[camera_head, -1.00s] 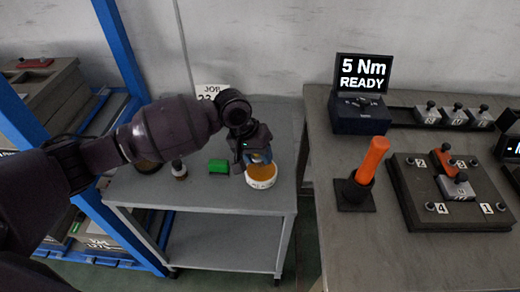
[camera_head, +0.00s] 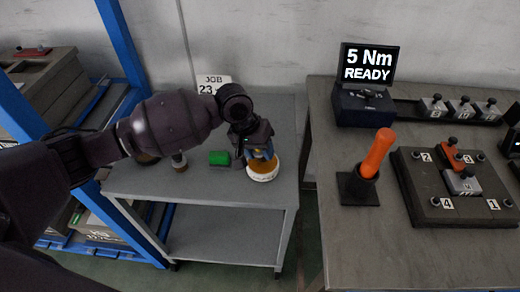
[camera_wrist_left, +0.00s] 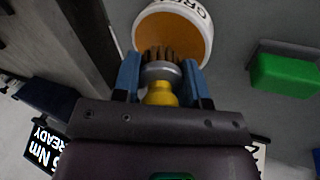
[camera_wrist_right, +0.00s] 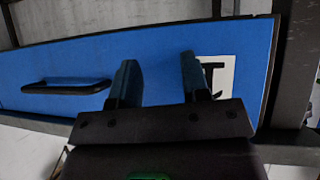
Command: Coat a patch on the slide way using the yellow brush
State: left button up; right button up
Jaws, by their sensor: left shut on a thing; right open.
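My left gripper (camera_head: 260,156) is shut on the yellow brush (camera_wrist_left: 160,94), holding it by the yellow handle below a grey metal collar. The brown bristles point at a round white pot (camera_head: 263,176) with an orange-brown filling. The pot also shows in the left wrist view (camera_wrist_left: 200,14), with lettering cut off on its rim. The bristles overlap the filling in that view; I cannot tell whether they touch it. My right gripper (camera_wrist_right: 160,80) is open and empty, in front of a blue panel (camera_wrist_right: 150,58) with a black handle. I cannot make out the slide way.
The pot stands on a grey cart (camera_head: 228,192) beside a green block (camera_head: 219,158) and a small bottle (camera_head: 179,162). To the right, a bench (camera_head: 330,225) carries an orange-handled tool (camera_head: 378,153), a fixture plate (camera_head: 420,190) and a "5 Nm READY" display (camera_head: 368,64). A blue rack (camera_head: 120,45) stands left.

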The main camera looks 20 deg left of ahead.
pick_arm(q)
jog(key=shift+f, duration=0.2)
jog(key=shift+f, duration=0.2)
dwell(0.4)
jog(key=shift+f, duration=0.25)
dwell(1.2)
jog(key=shift+s+f, duration=0.1)
dwell(0.6)
jog(key=shift+f, duration=0.1)
dwell(0.5)
jog(key=shift+f, duration=0.1)
dwell(0.8)
jog(key=shift+p, duration=0.3)
